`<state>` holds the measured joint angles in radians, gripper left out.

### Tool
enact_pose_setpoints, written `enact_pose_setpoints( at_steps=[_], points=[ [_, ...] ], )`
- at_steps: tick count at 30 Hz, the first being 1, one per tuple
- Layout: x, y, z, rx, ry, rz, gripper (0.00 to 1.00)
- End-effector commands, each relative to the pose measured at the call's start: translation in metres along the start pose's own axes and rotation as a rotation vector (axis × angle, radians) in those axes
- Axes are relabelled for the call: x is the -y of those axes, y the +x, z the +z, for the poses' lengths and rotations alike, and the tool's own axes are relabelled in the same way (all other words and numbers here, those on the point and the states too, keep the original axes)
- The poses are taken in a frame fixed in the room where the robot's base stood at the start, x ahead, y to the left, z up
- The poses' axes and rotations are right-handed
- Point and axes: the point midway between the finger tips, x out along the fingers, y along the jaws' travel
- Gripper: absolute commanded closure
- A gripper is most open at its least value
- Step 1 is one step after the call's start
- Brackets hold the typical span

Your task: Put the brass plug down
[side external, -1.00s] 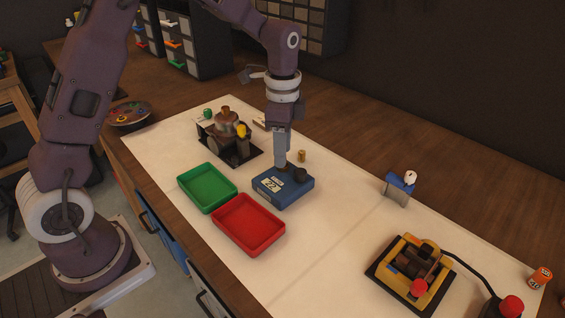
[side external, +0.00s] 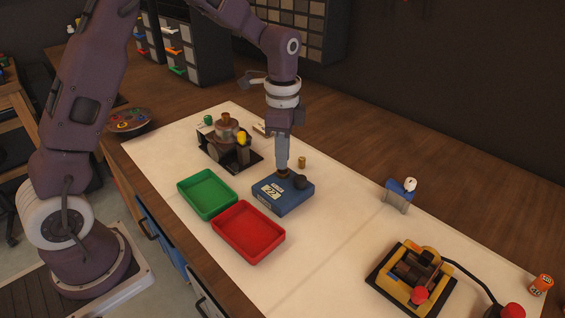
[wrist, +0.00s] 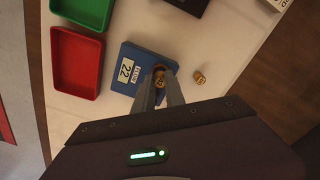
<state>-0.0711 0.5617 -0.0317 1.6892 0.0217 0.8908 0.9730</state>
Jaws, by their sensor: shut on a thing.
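My gripper (wrist: 160,88) points down over the blue block (wrist: 124,84), with its two fingers shut on a brass plug (wrist: 160,80). The plug is at the fingertips; the fingers hide part of it. In the side view my gripper (side external: 282,170) is at the top of the blue block (side external: 270,203), which carries a white label reading 22 and a dark round knob (side external: 300,182). I cannot tell whether the held plug touches the block. A second brass piece (side external: 302,162) stands on the pale mat beside the block; the wrist view shows it too (wrist: 199,77).
A green tray (side external: 181,185) and a red tray (side external: 216,236) lie left of the block. A machine on a dark base (side external: 240,152) stands behind. A blue-topped stand (side external: 398,197) and yellow lift model (side external: 412,285) are at right. Mat between is clear.

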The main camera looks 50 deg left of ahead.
Motion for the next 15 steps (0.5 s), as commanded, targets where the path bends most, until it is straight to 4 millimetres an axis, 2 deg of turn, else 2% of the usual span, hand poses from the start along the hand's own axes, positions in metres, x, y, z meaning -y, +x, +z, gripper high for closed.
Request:
enact_pose_setpoints(
  at_steps=[3, 6, 10, 13, 15],
  points=[
    [0.001, -0.033, -0.001, -0.004, -0.001, -0.006, 1.00],
    [0.001, -0.057, -0.001, -0.003, 0.000, -0.005, 1.00],
    [-0.004, -0.077, 0.000, -0.002, -0.001, -0.001, 1.00],
    [-0.028, -0.081, 0.002, -0.002, -0.004, 0.002, 1.00],
    [-0.054, -0.080, 0.006, -0.003, -0.013, 0.003, 1.00]
  ],
)
